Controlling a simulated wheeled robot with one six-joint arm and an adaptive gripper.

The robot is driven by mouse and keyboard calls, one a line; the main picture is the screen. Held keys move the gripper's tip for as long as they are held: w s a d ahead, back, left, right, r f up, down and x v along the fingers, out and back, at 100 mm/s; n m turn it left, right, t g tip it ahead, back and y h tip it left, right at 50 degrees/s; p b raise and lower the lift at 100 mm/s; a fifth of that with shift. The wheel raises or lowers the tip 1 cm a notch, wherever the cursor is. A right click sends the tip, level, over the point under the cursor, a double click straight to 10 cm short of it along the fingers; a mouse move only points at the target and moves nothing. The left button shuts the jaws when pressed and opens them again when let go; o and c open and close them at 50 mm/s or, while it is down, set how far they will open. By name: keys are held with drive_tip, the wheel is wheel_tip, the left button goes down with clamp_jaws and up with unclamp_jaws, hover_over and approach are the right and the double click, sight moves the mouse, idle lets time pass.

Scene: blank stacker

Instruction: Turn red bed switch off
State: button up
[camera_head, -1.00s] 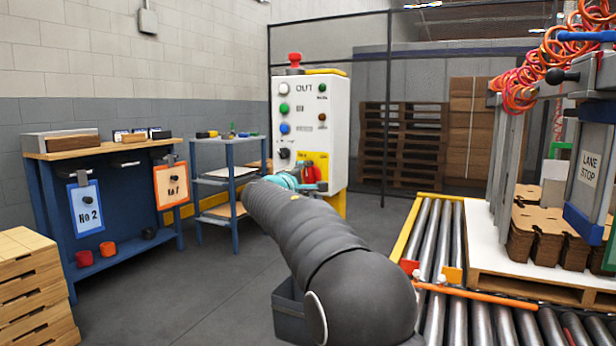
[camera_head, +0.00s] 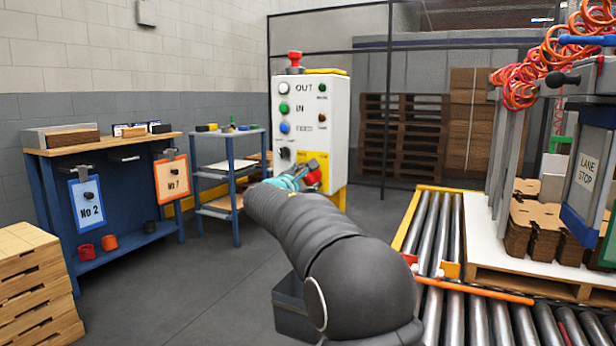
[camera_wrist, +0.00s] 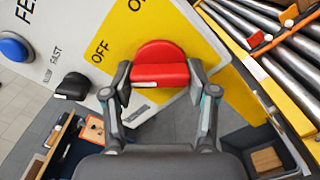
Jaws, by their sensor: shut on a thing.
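The red bed switch (camera_wrist: 160,66) is a red knob with a raised bar on the yellow part of the control panel (camera_head: 338,110). In the wrist view its bar lies roughly level across the picture. The word OFF is printed on the yellow to its left, and another label is cut off at the top edge. My gripper (camera_wrist: 160,84) is shut on the switch, with one finger at each side of the bar. In the head view the red switch (camera_head: 314,178) shows partly behind my gripper (camera_head: 305,174).
A black FAST knob (camera_wrist: 73,86) and a blue button (camera_wrist: 15,47) sit left of the switch. The roller conveyor (camera_head: 428,235) runs to the right of the panel. A dark bin (camera_head: 290,308) stands below my arm.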

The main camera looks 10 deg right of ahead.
drive_tip(key=shift+f, duration=0.1)
idle(0.3)
drive_tip(key=o, duration=1.2)
drive_tip(key=shift+c, duration=0.2)
drive_tip(key=v, duration=1.2)
